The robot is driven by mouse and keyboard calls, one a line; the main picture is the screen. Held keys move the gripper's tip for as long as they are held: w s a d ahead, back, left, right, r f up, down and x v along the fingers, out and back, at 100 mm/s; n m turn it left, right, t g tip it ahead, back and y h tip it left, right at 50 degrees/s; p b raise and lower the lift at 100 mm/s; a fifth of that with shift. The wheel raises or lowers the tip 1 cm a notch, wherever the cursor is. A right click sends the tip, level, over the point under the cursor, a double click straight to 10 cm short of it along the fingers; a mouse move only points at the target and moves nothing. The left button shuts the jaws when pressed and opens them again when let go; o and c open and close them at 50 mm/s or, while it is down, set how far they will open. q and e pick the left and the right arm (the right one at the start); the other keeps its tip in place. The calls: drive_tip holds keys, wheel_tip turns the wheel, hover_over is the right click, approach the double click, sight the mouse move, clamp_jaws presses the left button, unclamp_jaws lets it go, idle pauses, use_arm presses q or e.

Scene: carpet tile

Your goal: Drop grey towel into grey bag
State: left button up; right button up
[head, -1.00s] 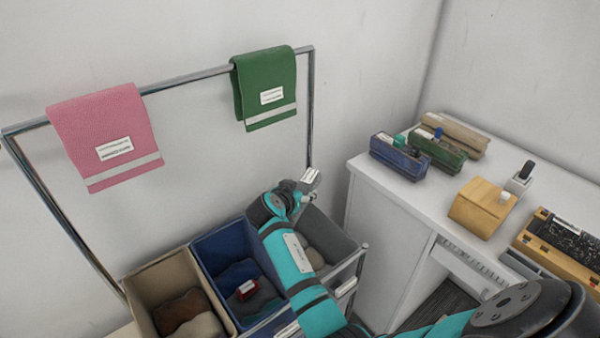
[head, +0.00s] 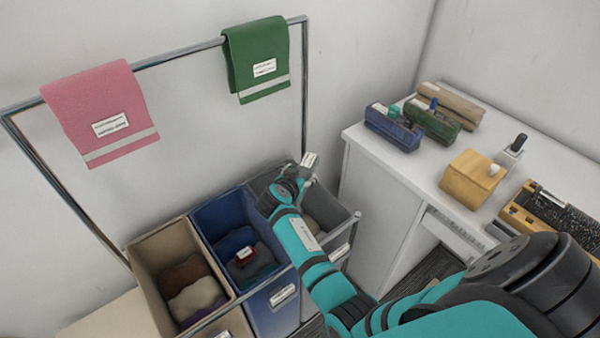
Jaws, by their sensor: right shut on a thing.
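The grey bag (head: 342,224) is the rightmost of three bags in a row, with soft things inside. My right arm reaches over it and covers much of its opening. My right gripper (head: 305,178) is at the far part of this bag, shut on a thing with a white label. I take this for the grey towel (head: 309,160); its cloth is mostly hidden by the gripper and arm. I cannot tell how deep it hangs. My left gripper is not in view.
A beige bag (head: 150,285) and a blue bag (head: 272,292) stand left of it. A pink towel (head: 97,105) and a green towel (head: 257,55) hang on a metal rail (head: 185,57) above. A white desk (head: 385,190) with several cases stands at the right.

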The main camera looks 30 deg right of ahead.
sight(300, 175)
drive_tip(key=shift+f, duration=0.65)
drive_tip(key=o, duration=1.4)
wheel_tip(300, 175, up, 10)
drive_tip(key=shift+r, duration=0.1)
